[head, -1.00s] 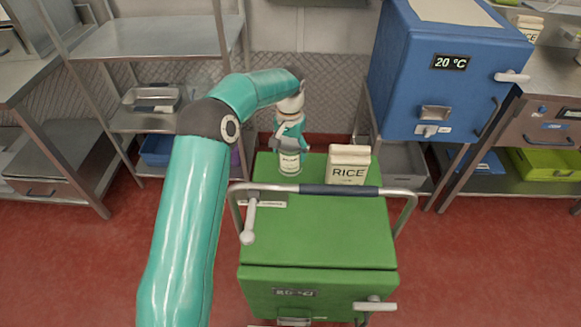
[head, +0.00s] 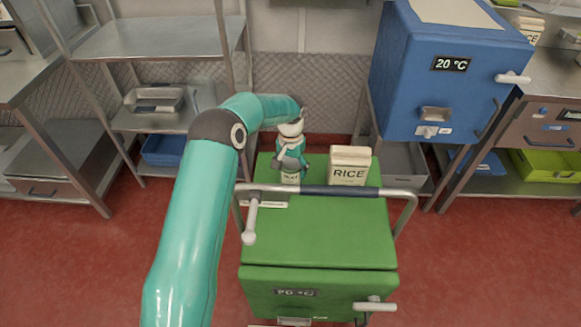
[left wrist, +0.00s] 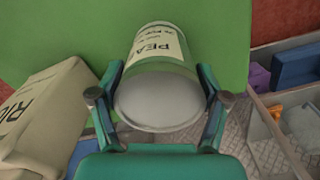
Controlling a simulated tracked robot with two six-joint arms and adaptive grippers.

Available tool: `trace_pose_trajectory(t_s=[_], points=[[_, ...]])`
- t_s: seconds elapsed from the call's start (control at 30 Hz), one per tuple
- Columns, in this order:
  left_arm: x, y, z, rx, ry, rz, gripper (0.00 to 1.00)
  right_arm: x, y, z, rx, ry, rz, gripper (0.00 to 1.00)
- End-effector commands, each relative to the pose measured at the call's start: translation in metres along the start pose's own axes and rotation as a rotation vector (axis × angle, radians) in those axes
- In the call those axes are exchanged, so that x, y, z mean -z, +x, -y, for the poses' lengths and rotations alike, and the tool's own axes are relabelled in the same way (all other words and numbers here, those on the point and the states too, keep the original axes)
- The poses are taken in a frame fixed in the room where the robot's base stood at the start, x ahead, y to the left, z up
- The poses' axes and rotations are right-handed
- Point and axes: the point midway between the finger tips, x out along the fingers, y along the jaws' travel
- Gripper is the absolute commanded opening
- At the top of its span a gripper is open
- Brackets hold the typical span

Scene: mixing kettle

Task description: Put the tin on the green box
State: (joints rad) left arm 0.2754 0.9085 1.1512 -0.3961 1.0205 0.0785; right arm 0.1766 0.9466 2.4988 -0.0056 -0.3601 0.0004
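The tin (head: 290,179), pale with a printed label, is at the back left of the green box's top (head: 325,230). My left gripper (head: 291,164) reaches it from above and behind. In the left wrist view the tin (left wrist: 158,103) lies between the two fingers of the gripper (left wrist: 161,78), which press against its sides. Its flat end faces the camera, and its label reads "PEA". Green box surface (left wrist: 60,30) shows behind it. I cannot tell whether the tin's base touches the box. My right gripper is not in view.
A rice carton (head: 349,167) stands on the box just right of the tin. A metal push bar (head: 350,191) crosses above the box in front of both. A blue box (head: 440,75) stands at the back right, with a steel shelf rack (head: 160,38) at the back left.

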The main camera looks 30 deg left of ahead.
Motion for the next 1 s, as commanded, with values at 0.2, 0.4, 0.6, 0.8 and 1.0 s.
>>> trace_pose_trajectory(t_s=[0.2, 0.4, 0.6, 0.8, 1.0], points=[[0.0, 0.0, 0.0, 0.0, 0.0, 0.0, 1.0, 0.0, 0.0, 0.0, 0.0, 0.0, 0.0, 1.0], [0.0, 0.0, 0.0, 0.0, -0.001, -0.001, 1.0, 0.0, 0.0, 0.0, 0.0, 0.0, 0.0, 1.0], [0.001, -0.008, 0.001, 0.0, -0.001, -0.004, 1.0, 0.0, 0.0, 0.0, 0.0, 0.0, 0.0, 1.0], [0.001, -0.038, 0.001, 0.0, -0.003, -0.006, 1.0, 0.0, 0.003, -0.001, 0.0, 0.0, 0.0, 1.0], [0.001, -0.08, 0.001, 0.0, -0.002, -0.006, 1.0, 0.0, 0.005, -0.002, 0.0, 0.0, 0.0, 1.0]])
